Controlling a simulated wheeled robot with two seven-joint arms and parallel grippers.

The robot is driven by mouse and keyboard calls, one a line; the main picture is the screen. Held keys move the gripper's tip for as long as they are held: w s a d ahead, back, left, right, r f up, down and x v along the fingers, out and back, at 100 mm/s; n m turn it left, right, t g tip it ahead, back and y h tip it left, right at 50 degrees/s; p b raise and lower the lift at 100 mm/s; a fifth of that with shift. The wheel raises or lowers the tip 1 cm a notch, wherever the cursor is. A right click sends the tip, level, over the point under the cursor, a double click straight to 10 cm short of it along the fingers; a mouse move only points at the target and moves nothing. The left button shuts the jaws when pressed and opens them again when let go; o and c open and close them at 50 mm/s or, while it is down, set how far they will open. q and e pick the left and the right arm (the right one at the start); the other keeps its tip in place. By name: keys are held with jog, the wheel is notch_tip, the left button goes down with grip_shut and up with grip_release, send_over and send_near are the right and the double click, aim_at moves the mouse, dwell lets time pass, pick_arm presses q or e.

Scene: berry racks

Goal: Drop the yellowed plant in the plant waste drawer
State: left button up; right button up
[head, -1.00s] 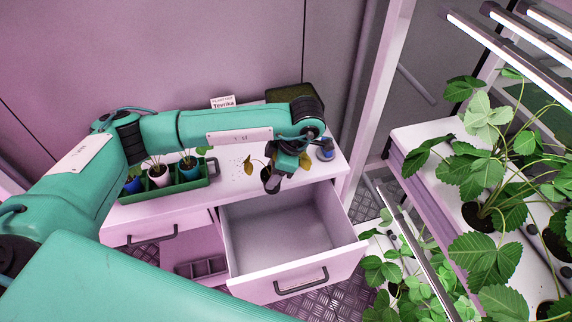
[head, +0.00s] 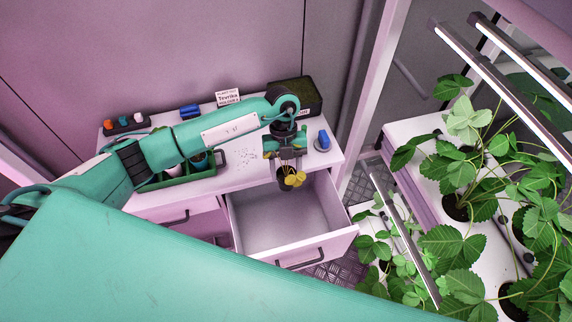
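The gripper and plant hide part of the drawer's back edge. The drawer's front handle (head: 302,258) is partly visible. A label naming the drawer cannot be read. My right gripper is not in view.
A green tray (head: 180,178) with pots stands on the cabinet top (head: 236,178), partly behind my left arm. A rack of green plants (head: 455,207) is at right.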

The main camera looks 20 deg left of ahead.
aim_at(286, 180)
pick_arm(q)
jog(key=shift+f+b, duration=1.95)
jog(key=shift+f, duration=1.05)
jog(key=o, duration=1.1)
jog(key=shift+r, duration=0.1)
jog(key=shift+w, duration=0.1)
jog(key=b+v, duration=0.5)
jog(key=v, duration=0.8)
jog(key=shift+r, duration=0.4)
